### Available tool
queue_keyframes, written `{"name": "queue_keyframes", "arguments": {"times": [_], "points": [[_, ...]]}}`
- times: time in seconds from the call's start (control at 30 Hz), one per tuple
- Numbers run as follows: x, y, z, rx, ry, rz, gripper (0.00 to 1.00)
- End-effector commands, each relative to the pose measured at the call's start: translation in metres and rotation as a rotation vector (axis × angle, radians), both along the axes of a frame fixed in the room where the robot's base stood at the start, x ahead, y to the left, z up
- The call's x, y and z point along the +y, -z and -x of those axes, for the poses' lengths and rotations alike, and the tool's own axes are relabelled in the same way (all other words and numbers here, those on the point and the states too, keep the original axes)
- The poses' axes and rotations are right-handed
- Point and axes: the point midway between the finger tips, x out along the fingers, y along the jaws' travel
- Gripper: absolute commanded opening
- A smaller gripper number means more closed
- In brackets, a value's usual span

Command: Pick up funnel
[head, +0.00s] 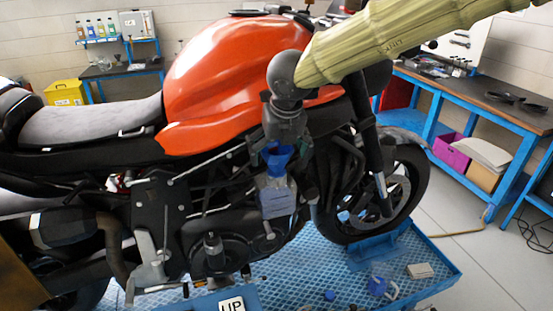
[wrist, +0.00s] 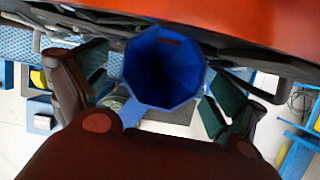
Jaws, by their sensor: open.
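The blue funnel (head: 277,158) is below my gripper (head: 284,146), beside the motorcycle's engine. It appears upright above a translucent bottle (head: 277,197); I cannot tell exactly how its spout sits there. In the wrist view, the funnel's wide, many-sided mouth (wrist: 163,68) faces the camera. My gripper (wrist: 160,78) is open, with one green-padded finger on each side of the funnel. Gaps show between the pads and the funnel. The funnel's spout is hidden in the wrist view.
The motorcycle's orange tank (head: 225,75) is close to my arm and fills the top of the wrist view. The blue lift platform (head: 420,262) below holds small items, including a pale block (head: 419,271). A blue-framed workbench (head: 480,95) stands at right.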

Motion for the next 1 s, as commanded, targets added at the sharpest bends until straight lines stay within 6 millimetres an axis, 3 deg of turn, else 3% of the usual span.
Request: {"name": "queue_keyframes", "arguments": {"times": [0.17, 0.43, 0.77, 1.0], "points": [[0.000, 0.000, 0.000, 0.000, 0.000, 0.000, 0.94], [0.000, 0.000, 0.000, 0.000, 0.000, 0.000, 0.47], [0.000, -0.001, 0.000, -0.001, 0.001, -0.001, 0.47], [0.000, -0.018, -0.001, -0.003, 0.002, -0.002, 0.47]]}}
